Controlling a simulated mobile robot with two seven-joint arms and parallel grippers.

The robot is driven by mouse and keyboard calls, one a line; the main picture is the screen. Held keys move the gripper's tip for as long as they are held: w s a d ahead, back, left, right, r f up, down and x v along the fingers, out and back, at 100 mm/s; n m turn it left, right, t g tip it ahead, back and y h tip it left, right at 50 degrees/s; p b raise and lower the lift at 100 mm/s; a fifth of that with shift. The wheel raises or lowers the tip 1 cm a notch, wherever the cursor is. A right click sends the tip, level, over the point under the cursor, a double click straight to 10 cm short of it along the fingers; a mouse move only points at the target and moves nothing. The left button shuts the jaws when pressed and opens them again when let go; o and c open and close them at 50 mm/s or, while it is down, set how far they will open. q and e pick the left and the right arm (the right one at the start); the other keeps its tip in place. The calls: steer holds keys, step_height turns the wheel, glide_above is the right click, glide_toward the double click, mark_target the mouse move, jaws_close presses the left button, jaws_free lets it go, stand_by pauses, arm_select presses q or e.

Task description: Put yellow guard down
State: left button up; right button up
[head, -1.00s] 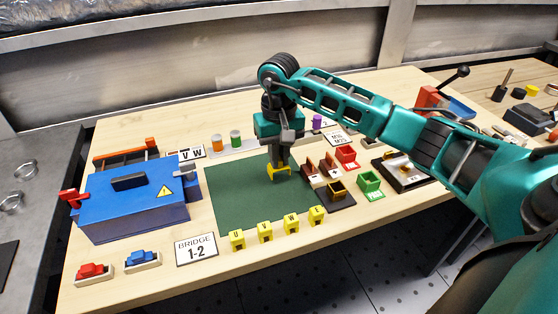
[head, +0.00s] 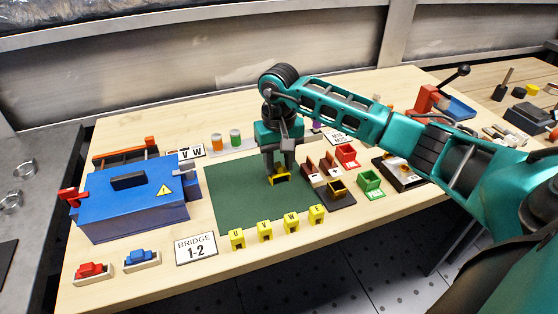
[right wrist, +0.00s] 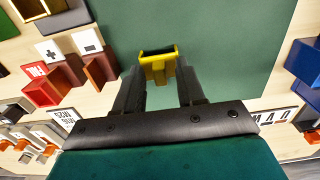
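The yellow guard (head: 279,179) is at the green mat (head: 235,195), near its right side, and appears to rest on it. My right gripper (head: 279,168) is just above the guard, pointing down, with its two fingers spread. In the right wrist view the guard (right wrist: 158,66) shows between the open fingertips (right wrist: 159,75); whether a finger still touches it is hard to tell. My left gripper is not in view.
Several yellow pieces (head: 265,231) line the mat's front edge. A black holder (head: 338,193), a green bin (head: 370,183) and a red bin (head: 347,156) stand to the right. A blue box (head: 130,205) stands left. The mat's left part is clear.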

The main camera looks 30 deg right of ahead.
mark_target(279, 165)
step_height(279, 165, up, 12)
steer(key=shift+r, duration=0.2)
stand_by(0.8)
